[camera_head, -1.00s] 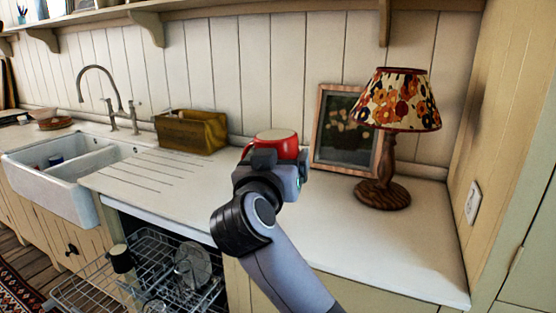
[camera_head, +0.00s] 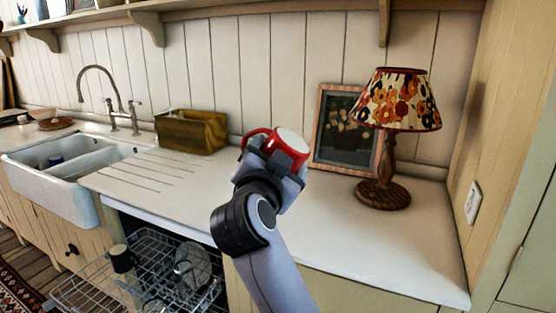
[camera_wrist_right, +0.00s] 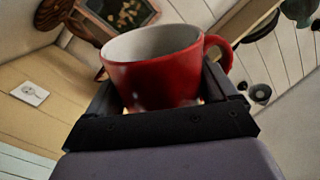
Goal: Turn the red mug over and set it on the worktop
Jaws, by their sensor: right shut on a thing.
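The red mug (camera_head: 277,149) is held tilted above the worktop (camera_head: 345,235) in the head view. Its handle points to the upper left and one pale round end faces up and to the right; I cannot tell there whether that is base or opening. In the right wrist view the mug (camera_wrist_right: 160,75) shows its pale inside, with the handle on the right. My right gripper (camera_head: 280,163) is shut around the mug's body; its fingers also show in the wrist view (camera_wrist_right: 165,105). My left gripper is not in view.
A floral-shaded lamp (camera_head: 385,193) and a framed picture (camera_head: 325,148) stand to the right. A yellowish-brown box (camera_head: 190,131) stands at the back left, near the sink (camera_head: 60,190). A dishwasher rack (camera_head: 150,270) is pulled out below. The worktop's front right is clear.

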